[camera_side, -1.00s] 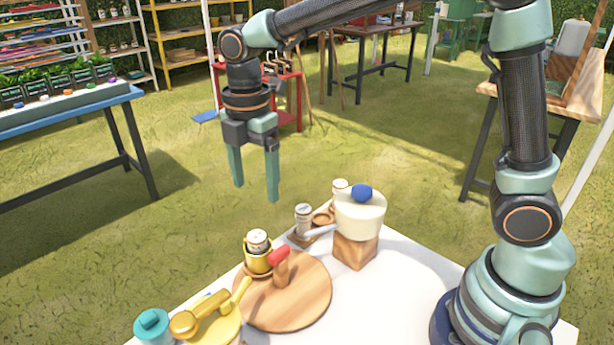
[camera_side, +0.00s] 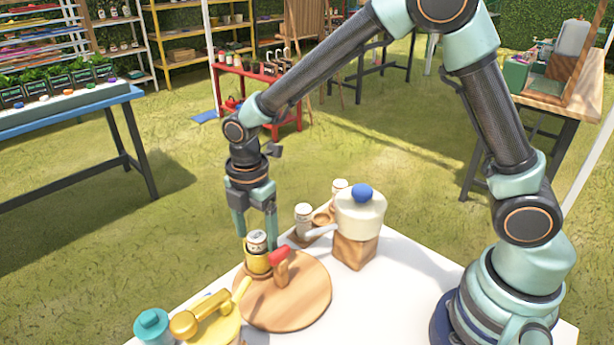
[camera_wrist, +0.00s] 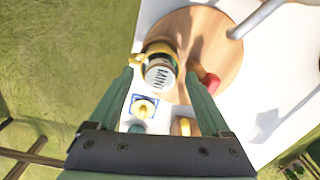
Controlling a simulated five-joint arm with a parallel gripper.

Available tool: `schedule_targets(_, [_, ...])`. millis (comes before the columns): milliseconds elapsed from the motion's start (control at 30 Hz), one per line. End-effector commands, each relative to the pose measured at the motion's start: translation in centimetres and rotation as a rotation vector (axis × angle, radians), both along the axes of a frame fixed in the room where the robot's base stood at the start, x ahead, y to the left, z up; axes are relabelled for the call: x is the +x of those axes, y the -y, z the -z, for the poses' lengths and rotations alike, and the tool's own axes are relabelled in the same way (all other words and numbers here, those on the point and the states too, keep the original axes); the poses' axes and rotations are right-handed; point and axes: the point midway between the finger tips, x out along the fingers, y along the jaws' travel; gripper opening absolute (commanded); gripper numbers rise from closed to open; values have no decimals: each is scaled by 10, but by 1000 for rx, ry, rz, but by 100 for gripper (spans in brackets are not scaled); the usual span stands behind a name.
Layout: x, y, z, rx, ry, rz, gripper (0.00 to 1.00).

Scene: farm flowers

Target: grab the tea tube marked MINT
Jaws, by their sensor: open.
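The tea tube (camera_side: 257,240) is a white-lidded cylinder standing in a yellow mug (camera_side: 258,264). In the wrist view the tube (camera_wrist: 160,75) shows dark lettering that appears to read MINT, turned upside down, with the yellow mug (camera_wrist: 137,61) around it. My gripper (camera_side: 255,238) is open and points down, with its fingertips close to the tube's height. In the wrist view its fingers (camera_wrist: 161,78) lie on either side of the tube, with gaps. No contact shows.
The mug stands on a round wooden board (camera_side: 308,300) beside a red-topped wooden piece (camera_side: 280,265). A yellow utensil (camera_side: 188,322) and a teal-lidded jar (camera_side: 152,327) are at the front left.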

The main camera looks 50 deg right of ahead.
Motion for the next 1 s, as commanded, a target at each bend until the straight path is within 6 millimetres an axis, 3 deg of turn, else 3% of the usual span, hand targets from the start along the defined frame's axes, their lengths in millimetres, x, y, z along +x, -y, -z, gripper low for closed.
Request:
schedule_targets(267, [0,0,6,0,1,1,82])
schedule_targets(300, [0,0,5,0,1,1,78])
schedule_targets(500, [0,0,5,0,1,1,2])
schedule_targets(1000, [1,0,-2,2,4,1,0])
